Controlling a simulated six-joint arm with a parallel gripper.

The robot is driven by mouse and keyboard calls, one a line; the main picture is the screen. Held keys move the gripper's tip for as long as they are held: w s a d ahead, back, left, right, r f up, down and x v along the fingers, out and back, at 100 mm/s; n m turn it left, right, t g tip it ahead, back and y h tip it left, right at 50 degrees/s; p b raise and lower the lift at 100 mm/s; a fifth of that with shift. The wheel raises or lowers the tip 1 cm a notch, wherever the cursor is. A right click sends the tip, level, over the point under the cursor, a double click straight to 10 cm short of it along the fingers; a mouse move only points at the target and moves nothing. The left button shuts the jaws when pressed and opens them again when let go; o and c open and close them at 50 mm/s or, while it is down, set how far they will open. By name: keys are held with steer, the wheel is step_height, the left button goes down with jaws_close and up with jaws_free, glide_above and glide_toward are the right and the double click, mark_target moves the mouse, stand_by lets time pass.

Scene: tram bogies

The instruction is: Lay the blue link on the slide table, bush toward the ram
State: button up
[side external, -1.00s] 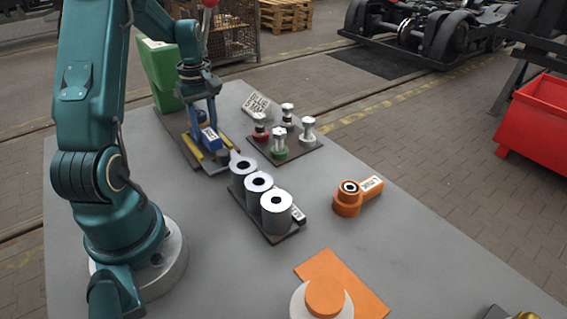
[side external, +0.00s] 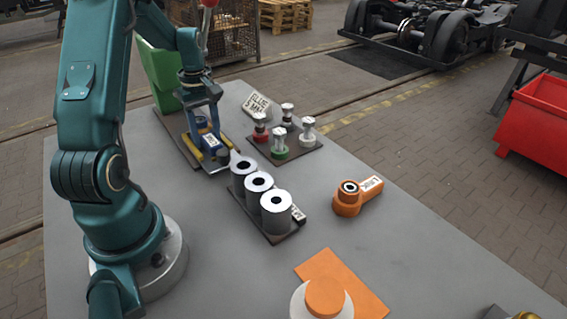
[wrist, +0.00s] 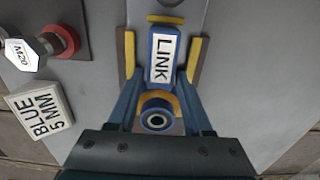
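The blue link (wrist: 165,55), with a white LINK label, lies on the slide table (side external: 181,140) between yellow rails. Its round bush (wrist: 157,118) points to the far end, toward the green housing; the label end faces the side camera. My gripper (wrist: 161,78) points down over the link, one finger on each side. The fingers look spread and open around it; contact is hard to judge. It also shows in the side view (side external: 204,138). I cannot clearly make out the ram.
A rack with several bolts (side external: 308,131) and a BLUE 5 MM sign (side external: 258,105) stand right of the slide table. Grey rollers (side external: 276,205) stand in front. An orange link (side external: 349,203) lies right, with free table around it.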

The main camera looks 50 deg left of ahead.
mark_target(208, 135)
steer(key=shift+r, duration=2.6)
steer(key=shift+w+d, duration=0.1)
steer(key=shift+d, duration=0.05)
steer(key=w+d+r+m+t+y, duration=0.1)
steer(key=w+d+r+m+t, duration=0.1)
steer(key=d+r+m, duration=0.45)
steer(key=w+d+r+m+t, duration=0.1)
steer(key=d+r, duration=0.3)
steer(key=d, duration=0.5)
steer(key=s+d+f+m+t+h, duration=0.1)
steer(key=s+d+f+m+t, duration=0.1)
steer(key=s+d+m, duration=0.7)
steer(key=shift+s+d+f+m+t, duration=0.2)
steer(key=shift+d+f+m+t, duration=0.1)
steer(key=shift+d+m, duration=0.4)
